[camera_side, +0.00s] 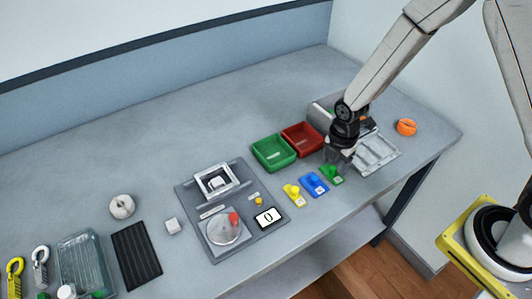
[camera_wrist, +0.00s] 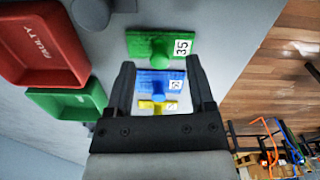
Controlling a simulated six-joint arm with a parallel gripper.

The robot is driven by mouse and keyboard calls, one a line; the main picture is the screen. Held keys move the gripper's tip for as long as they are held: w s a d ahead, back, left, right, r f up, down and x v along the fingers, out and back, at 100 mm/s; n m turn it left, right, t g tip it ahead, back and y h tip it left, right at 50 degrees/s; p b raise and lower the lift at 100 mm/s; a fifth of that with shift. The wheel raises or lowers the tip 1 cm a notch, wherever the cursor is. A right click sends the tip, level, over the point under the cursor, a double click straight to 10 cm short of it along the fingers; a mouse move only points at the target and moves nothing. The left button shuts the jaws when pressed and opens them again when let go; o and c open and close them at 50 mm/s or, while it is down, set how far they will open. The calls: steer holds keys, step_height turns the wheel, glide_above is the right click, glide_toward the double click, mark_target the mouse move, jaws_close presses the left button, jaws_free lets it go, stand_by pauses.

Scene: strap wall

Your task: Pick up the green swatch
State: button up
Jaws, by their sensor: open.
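The green swatch (camera_side: 332,175) lies flat on the table at the right end of a row of three swatches. In the wrist view the green swatch (camera_wrist: 137,45) has a raised round knob and a white label reading 35. My gripper (camera_side: 339,163) is just above and behind it in the side view, covering part of it. In the wrist view my gripper (camera_wrist: 160,66) is open and empty, and the green swatch shows beyond the fingertips. The blue swatch (camera_wrist: 147,79) and yellow swatch (camera_wrist: 146,106) appear between the fingers.
A red bin (camera_wrist: 45,30) marked FAULTY and a green bin (camera_wrist: 50,97) stand beside the row. A grey slotted tray (camera_side: 378,155) and an orange object (camera_side: 406,127) are to the right. A scale-like station (camera_side: 225,230) with a display is to the left. The table's front edge is near.

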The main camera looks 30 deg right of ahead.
steer(key=shift+f, duration=1.15)
jaws_close()
